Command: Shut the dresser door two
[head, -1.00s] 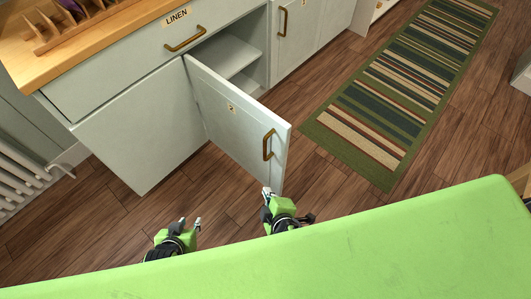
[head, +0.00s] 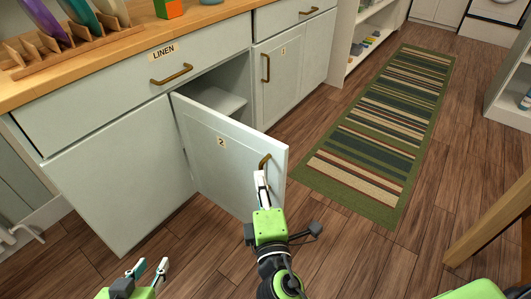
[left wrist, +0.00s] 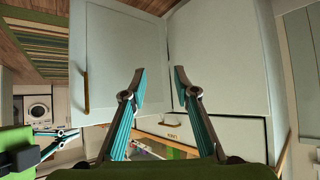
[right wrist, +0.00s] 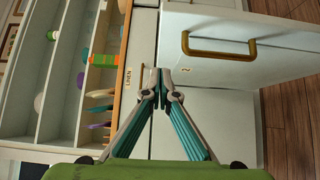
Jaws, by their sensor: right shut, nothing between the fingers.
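Dresser door two (head: 222,168), a pale grey-green panel with a "2" label and a brass handle (head: 265,163), stands swung open from the dresser. My right gripper (head: 261,182) is shut and empty, its tips in front of the door's outer face just below the handle; contact cannot be told. In the right wrist view the door (right wrist: 235,72) and its handle are at upper right, beside the closed fingers (right wrist: 158,82). My left gripper (head: 152,270) is open and empty, low in front of the dresser. The door also shows in the left wrist view (left wrist: 115,45), beyond the open fingers.
The dresser (head: 110,185) has a drawer labelled LINEN above the open compartment (head: 215,85) and a closed door one (head: 283,80) to the right. A plate rack (head: 85,45) stands on top. A striped rug (head: 375,135) lies on the wood floor at right.

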